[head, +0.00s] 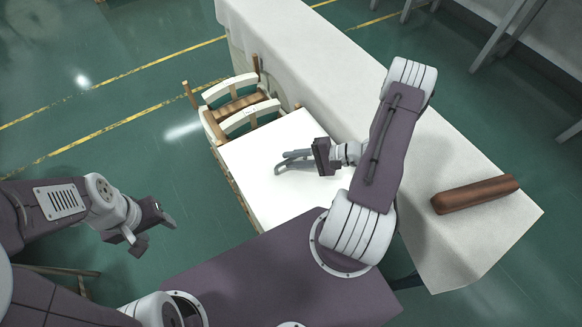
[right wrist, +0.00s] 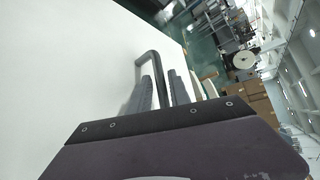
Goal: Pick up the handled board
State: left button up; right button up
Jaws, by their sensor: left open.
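The handled board (head: 262,198) shows as a flat white panel in the middle of the head view, with a dark grey bar handle on its top. In the right wrist view the white surface (right wrist: 70,70) fills the left side, and the bent handle (right wrist: 150,56) stands up from it. My right gripper (head: 284,163) is at the handle. In the right wrist view its two fingers (right wrist: 162,80) lie on either side of the handle bar; whether they press on it is unclear. My left gripper (head: 156,232) is open and empty at the left, away from the board.
A long white-covered table (head: 310,62) runs beside the board, with a brown block (head: 475,194) on its near right part. Pale wooden racks (head: 240,108) stand at the board's far edge. Green floor with yellow lines is open at the left.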

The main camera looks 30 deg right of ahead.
jog(key=shift+w+a+f, duration=0.2)
jog(key=shift+w+a, duration=0.1)
jog(key=shift+a, duration=0.1)
grip_shut()
dwell(1.1)
